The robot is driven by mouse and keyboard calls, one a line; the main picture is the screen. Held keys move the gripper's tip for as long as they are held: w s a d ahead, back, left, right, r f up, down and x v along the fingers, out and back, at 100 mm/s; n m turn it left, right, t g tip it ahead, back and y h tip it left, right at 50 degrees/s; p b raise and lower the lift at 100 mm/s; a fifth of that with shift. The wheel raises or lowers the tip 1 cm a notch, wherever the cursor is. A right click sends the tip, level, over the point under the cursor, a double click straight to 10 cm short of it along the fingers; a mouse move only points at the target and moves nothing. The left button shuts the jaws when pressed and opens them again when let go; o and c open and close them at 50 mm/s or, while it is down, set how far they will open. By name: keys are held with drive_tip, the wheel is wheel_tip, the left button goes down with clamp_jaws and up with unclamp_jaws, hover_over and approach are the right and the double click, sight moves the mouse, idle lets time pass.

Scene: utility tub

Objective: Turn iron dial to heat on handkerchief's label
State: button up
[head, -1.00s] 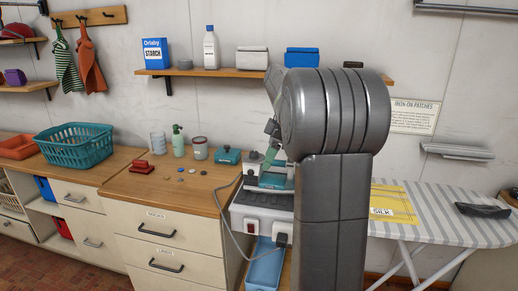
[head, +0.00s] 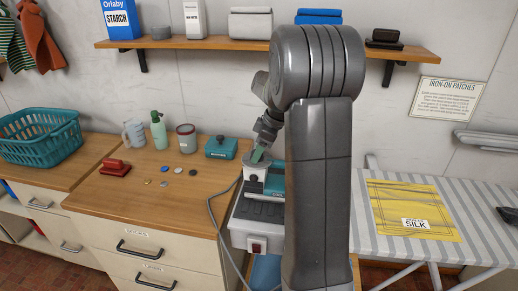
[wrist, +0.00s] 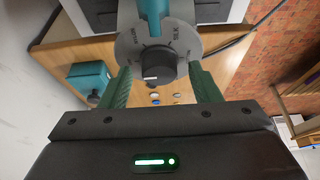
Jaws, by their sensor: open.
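The yellow handkerchief (head: 390,205) lies on the striped ironing board, and its white label (head: 416,224) reads SILK. My gripper (wrist: 161,76) is open, with green fingers on either side of the dial and gaps showing. It also shows above the iron in the head view (head: 258,156).
A teal box (head: 221,147), a jar (head: 186,138), a spray bottle (head: 158,130) and a red brush-like object (head: 114,168) stand on the counter, with several small buttons near them. A grey cord (head: 215,215) runs over the counter's edge.

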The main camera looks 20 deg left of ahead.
drive_tip(key=shift+a+f, duration=0.1)
drive_tip(key=c, duration=1)
